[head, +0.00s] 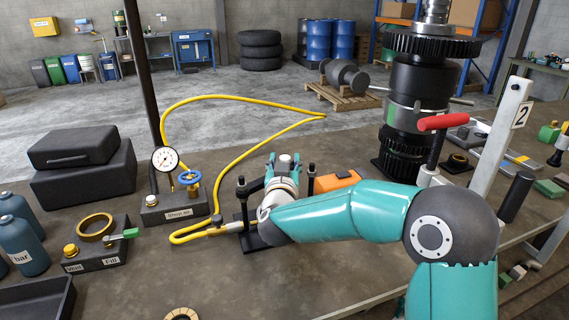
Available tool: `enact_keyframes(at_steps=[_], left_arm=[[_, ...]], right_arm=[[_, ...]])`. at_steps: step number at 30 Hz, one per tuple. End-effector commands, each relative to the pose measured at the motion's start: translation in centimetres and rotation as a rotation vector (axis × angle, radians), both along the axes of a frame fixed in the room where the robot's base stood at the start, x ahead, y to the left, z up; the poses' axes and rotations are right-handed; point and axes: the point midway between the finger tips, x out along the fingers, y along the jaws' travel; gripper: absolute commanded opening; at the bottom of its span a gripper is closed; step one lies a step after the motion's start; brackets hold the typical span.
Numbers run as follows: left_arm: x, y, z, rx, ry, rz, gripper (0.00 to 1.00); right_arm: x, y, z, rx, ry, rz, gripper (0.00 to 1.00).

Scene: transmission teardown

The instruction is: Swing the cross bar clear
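A black fixture stands mid-bench on a dark base (252,243), with one upright post (242,198) on the left and another (311,180) on the right. A dark bar (256,186) runs from the left post toward the right one; it looks like the cross bar, and my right wrist covers its middle. My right arm reaches in from the lower right, and its gripper (284,160) is at the fixture, between the posts. Its fingers are small and mostly hidden by the wrist, so I cannot tell whether they hold the bar. My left gripper is out of view.
A yellow hose (247,98) loops behind the fixture from the shop air block (175,208) with its gauge. An orange block (338,181) lies just right of the fixture. A tall dark gear stack (415,95) and a red-handled lever (443,121) stand right. The front-centre bench is mostly clear.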

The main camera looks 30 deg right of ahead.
Motion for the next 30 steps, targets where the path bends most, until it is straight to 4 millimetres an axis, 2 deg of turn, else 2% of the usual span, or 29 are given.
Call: enact_keyframes(at_steps=[10,14,30], left_arm=[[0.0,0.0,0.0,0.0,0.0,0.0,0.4],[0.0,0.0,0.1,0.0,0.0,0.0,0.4],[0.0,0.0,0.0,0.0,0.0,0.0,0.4]], right_arm=[[-0.1,0.0,0.0,0.001,0.0,-0.001,0.56],[-0.8,0.6,0.0,0.002,-0.001,-0.001,0.56],[-8.5,6.2,-0.1,0.001,-0.001,0.002,0.56]])
